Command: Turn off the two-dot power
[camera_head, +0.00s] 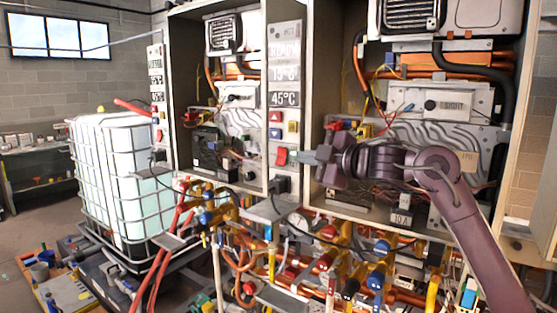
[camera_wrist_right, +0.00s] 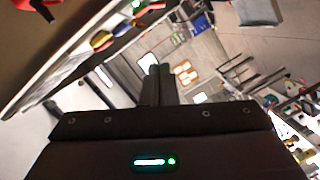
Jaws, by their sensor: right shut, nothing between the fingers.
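A narrow grey control panel (camera_head: 285,30) stands between the two open heater cabinets, with lit displays reading 15°C and 45°C. Low on it is a red power switch (camera_head: 281,156). A second, similar panel (camera_head: 156,60) further left has its own red switch (camera_head: 158,135). I cannot make out dot marks on either. My right gripper (camera_head: 296,157) is shut and empty, its tips pointing left just beside the nearer red switch; contact cannot be told. In the wrist view its fingers (camera_wrist_right: 160,72) are together. My left gripper is not in view.
Open heater cabinets with wires and hoses stand on both sides of the nearer panel. Dense pipes and valves (camera_head: 325,262) lie below. A white caged tank (camera_head: 112,170) stands at the left. Small buttons (camera_head: 275,133) sit just above the nearer red switch.

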